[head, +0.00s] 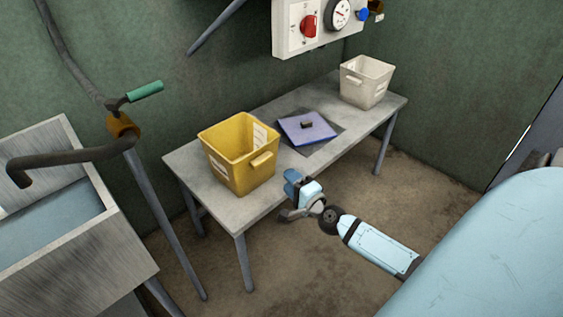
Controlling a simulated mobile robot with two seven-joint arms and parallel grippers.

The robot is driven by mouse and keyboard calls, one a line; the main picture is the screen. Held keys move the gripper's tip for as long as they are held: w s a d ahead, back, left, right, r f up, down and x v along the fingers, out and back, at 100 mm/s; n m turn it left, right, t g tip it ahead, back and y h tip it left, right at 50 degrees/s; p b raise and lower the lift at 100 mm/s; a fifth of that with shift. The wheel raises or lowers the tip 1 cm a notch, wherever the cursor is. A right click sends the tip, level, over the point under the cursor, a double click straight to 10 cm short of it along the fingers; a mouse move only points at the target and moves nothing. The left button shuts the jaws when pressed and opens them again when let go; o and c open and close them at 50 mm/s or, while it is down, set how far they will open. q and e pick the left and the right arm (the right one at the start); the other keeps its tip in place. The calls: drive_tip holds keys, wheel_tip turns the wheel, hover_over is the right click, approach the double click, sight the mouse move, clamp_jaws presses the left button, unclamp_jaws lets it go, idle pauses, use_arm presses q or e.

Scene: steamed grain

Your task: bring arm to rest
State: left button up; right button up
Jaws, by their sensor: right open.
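My right arm comes in from the lower right, with its light blue links low in front of the table. My right gripper (290,182) is open and empty in the head view, close to the front edge of the grey table (280,190). It is to the right of the yellow bin (240,152), apart from it. My left gripper is not in view.
A blue lid with a dark knob (312,129) lies on a dark mat mid-table. A white bin (366,82) stands at the table's far end. A control panel (318,25) hangs above. A metal basin (75,225) and pipe stand left. Floor right is clear.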

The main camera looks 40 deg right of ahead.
drive_tip(key=shift+s, duration=0.4)
